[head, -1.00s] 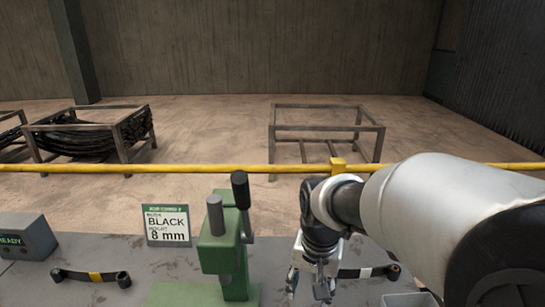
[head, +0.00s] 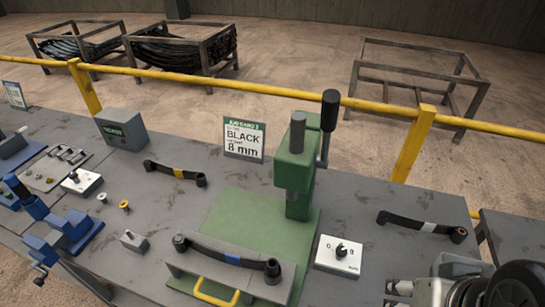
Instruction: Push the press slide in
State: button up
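The green press (head: 293,165) stands on the grey bench, with a black-knobbed lever at its side. Its grey slide (head: 183,268) sits at the front of the green base plate, out in front of the press column. The slide has a yellow handle (head: 213,294) on its front, cut by the lower picture edge. A black leaf spring with a blue band (head: 228,257) lies across the slide. My gripper (head: 397,295) is at the bottom right edge, partly cut off, right of the slide and apart from it. Its fingertips look apart with nothing between them.
A white dial box (head: 339,255) stands between slide and gripper. A spring with a white band (head: 420,224) lies to the right, one with a yellow band (head: 176,172) behind left. A sign (head: 244,138) reads BLACK 8 mm. A yellow rail (head: 255,89) runs behind the bench.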

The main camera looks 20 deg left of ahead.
aim_at(250, 282)
jog(key=j+u, duration=0.1)
jog(key=u, duration=0.4)
jog(key=j+u, duration=0.15)
jog(key=u, duration=0.35)
jog(key=j+u, duration=0.1)
jog(key=u, duration=0.35)
